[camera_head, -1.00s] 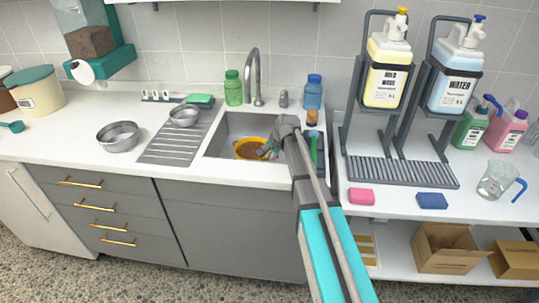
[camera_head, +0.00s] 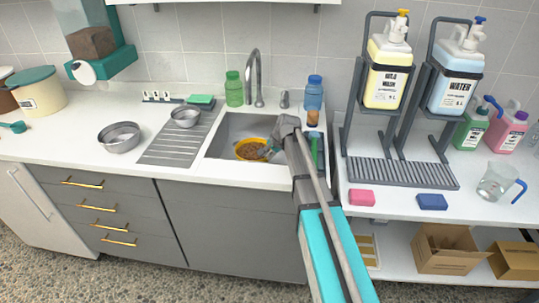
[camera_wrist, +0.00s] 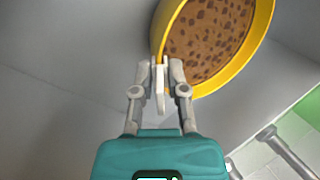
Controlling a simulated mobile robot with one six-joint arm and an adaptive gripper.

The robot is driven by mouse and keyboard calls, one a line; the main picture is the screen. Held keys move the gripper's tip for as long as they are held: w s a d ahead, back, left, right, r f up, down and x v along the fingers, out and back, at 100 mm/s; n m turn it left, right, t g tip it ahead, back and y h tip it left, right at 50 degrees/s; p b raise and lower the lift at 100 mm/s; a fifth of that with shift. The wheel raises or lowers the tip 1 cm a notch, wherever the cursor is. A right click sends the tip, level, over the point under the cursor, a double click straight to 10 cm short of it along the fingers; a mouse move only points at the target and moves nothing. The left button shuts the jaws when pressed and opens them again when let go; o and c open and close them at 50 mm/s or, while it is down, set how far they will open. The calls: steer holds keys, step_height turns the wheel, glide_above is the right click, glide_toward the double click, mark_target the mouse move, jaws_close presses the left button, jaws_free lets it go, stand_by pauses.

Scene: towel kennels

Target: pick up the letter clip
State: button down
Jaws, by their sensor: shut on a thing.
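A small pale clip (camera_wrist: 161,92) stands between my fingertips at the rim of a yellow bowl (camera_wrist: 264,20) in the wrist view. Any letter on it cannot be read. My gripper (camera_wrist: 161,68) is shut on the clip, with one finger on each side. The clip touches or nearly touches the rim; I cannot tell if it is clamped there. In the head view the yellow bowl (camera_head: 241,157), full of brown bits, sits in the sink, and my gripper (camera_head: 268,151) is at its right side. The clip is too small to make out there.
The grey sink (camera_head: 217,132) has walls close around the bowl. A tall faucet (camera_head: 256,70) rises behind. A green bottle (camera_head: 234,90) and a blue bottle (camera_head: 313,93) stand at the back. Several small tags (camera_head: 160,97) stand behind the ribbed drainboard (camera_head: 170,151).

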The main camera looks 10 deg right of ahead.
steer(key=shift+r+p, duration=0.55)
steer(key=shift+r, duration=0.15)
steer(key=s+d+r+p, duration=0.1)
steer(key=s+r+p, duration=0.2)
steer(key=s, duration=0.1)
steer(key=s+d+r+p, duration=0.1)
steer(key=s+r+p, duration=0.3)
steer(key=s, duration=0.1)
steer(key=s+d+r+p, duration=0.1)
steer(key=s+r+p, duration=0.3)
steer(key=shift+s, duration=0.35)
